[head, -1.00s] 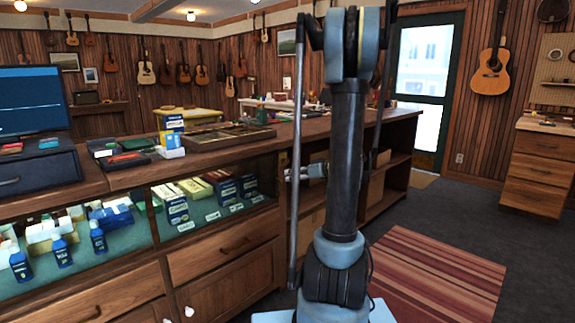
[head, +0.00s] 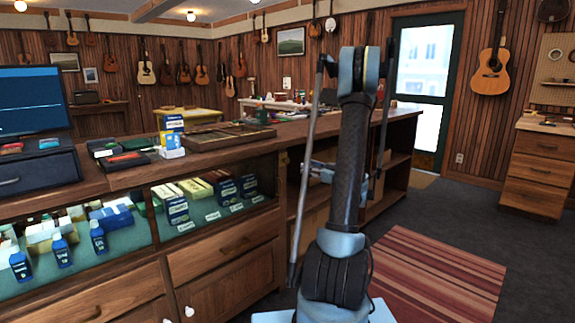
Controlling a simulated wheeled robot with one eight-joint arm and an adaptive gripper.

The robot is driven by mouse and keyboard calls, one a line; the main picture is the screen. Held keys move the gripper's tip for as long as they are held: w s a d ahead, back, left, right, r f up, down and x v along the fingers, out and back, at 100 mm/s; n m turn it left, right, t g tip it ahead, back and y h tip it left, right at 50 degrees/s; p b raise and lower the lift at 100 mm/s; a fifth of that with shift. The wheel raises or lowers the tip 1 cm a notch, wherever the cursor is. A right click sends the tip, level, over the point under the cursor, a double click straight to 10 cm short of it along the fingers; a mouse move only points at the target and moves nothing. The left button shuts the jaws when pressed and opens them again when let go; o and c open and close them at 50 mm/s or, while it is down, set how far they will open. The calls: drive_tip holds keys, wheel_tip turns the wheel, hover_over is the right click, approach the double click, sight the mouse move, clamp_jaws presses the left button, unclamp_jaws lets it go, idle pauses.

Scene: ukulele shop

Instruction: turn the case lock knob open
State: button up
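The glass-fronted display case (head: 147,222) is built into the wooden counter at the left and holds boxes and blue bottles. I cannot make out a lock knob on it for certain; my arm hides part of the counter's right side. A white round knob (head: 189,311) sits on the lower cabinet door, below the case. My arm stands upright in front of the counter. Pale blue parts of its far end (head: 322,171) show behind the upright link, near the open shelves. The gripper's fingers cannot be made out there.
The counter top (head: 225,148) bears a wooden tray, small boxes and a monitor (head: 32,98). Open shelves (head: 395,185) are at the counter's right end. A striped red rug (head: 440,275) lies on the clear floor at the right, with a drawer cabinet (head: 540,170) beyond.

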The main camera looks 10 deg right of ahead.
sight(287, 161)
drive_tip(key=x, duration=1.4)
drive_tip(key=shift+w, duration=0.1)
